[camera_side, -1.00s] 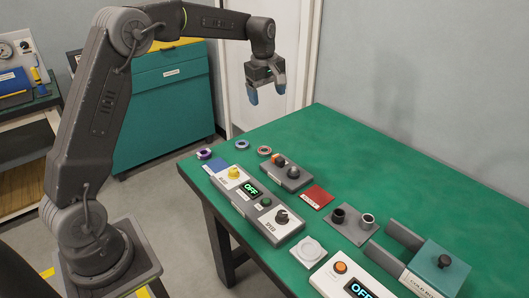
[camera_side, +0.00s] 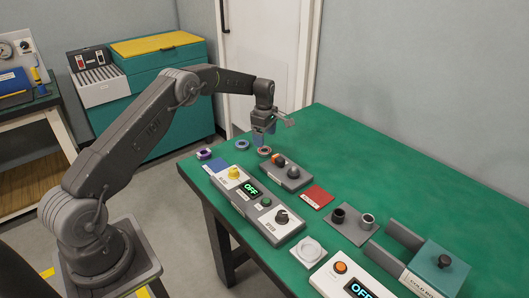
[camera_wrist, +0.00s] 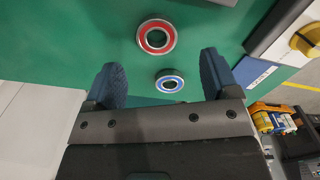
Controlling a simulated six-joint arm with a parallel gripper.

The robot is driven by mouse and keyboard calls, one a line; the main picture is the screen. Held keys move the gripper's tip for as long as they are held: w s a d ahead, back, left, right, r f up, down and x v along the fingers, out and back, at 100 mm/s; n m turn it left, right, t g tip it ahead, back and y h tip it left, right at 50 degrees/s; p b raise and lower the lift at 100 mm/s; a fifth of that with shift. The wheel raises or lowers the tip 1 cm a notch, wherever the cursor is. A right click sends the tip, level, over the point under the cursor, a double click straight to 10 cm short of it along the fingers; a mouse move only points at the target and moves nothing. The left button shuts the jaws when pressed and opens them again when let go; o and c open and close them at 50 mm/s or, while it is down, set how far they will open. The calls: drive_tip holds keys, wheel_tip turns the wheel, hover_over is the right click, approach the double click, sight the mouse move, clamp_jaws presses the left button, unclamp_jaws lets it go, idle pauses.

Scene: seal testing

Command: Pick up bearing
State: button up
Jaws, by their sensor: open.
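A red-sealed bearing (camera_side: 266,151) lies on the green table near its far left corner. It shows in the wrist view (camera_wrist: 172,38) ahead of my fingertips. A blue-sealed bearing (camera_side: 242,148) lies to its left. It shows in the wrist view (camera_wrist: 170,73) between my two blue fingers. A purple-ringed bearing (camera_side: 204,157) lies farther left by the table edge. My gripper (camera_side: 264,139) is open and empty, pointing down above the red bearing in the side view. In the wrist view my gripper's fingers (camera_wrist: 163,68) stand apart with nothing gripped.
A grey control box (camera_side: 286,178) with knobs stands just in front of the red bearing. A longer box (camera_side: 252,205) with an OFF display lies nearer. Blue (camera_side: 216,165) and red (camera_side: 314,197) pads lie flat. The table's back right is clear.

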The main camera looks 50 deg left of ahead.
sight(266, 147)
drive_tip(key=shift+w+f, duration=0.15)
drive_tip(key=shift+f, duration=1.35)
drive_tip(key=shift+w+f, duration=0.1)
drive_tip(key=shift+f, duration=1.35)
drive_tip(key=shift+c, duration=0.3)
drive_tip(key=c, duration=1)
drive_tip(key=shift+r, duration=0.1)
